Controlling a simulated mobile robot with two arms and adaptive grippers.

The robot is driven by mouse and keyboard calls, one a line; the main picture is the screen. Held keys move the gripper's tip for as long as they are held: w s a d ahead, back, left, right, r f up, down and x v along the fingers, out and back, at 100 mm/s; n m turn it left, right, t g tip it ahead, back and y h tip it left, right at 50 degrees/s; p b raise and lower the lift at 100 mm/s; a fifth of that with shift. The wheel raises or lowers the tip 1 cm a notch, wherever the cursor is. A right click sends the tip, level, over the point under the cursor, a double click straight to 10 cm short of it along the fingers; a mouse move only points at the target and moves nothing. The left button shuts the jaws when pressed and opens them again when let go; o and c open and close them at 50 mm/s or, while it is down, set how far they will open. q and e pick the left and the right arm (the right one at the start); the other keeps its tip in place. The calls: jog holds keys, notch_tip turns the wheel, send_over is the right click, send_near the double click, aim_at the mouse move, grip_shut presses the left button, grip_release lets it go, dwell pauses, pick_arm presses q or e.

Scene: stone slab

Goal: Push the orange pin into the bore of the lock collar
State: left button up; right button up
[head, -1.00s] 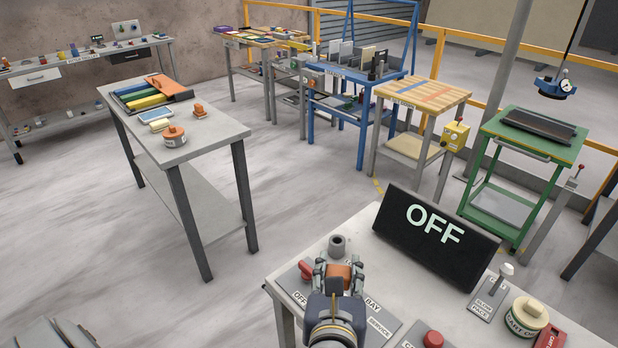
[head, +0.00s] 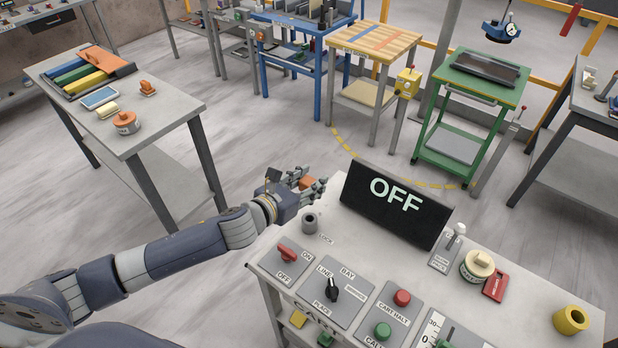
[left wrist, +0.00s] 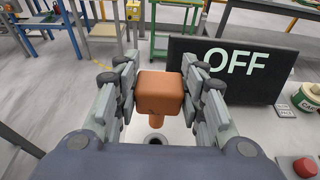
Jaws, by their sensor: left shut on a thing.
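My left gripper (head: 312,186) is shut on the orange pin (head: 307,183), near the left end of the console. The left wrist view shows the pin's block-shaped orange head (left wrist: 160,92) between the two fingers, with its thinner shaft (left wrist: 156,120) pointing down. The grey lock collar (head: 310,222) stands upright on the console by the word LOCK, with its dark bore facing up and nothing in it. In the left wrist view the collar (left wrist: 155,137) shows just below the shaft, apart from it. My right gripper is out of view.
The black OFF display (head: 395,204) stands right of the gripper. A red switch (head: 288,254), a black selector knob (head: 332,288) and red and green buttons sit in front on the console (head: 380,262). A yellow ring (head: 570,320) is at far right.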

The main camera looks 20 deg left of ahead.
pick_arm(q)
jog(key=shift+d+r, duration=0.1)
jog(key=shift+d, duration=0.05)
jog(key=shift+s+r+p, duration=0.1)
jog(key=shift+r+p, duration=0.05)
jog(key=shift+p, duration=0.3)
notch_tip(320, 180, down, 3)
jog(key=shift+f+b, duration=0.1)
jog(key=shift+b, duration=1.1)
jog(key=shift+f+b, duration=1.1)
jog(key=shift+f, duration=0.35)
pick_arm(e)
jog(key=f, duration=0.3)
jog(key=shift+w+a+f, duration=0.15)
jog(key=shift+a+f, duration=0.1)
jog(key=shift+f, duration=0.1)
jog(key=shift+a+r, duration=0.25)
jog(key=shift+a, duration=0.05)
pick_arm(q)
jog(key=shift+p, duration=0.45)
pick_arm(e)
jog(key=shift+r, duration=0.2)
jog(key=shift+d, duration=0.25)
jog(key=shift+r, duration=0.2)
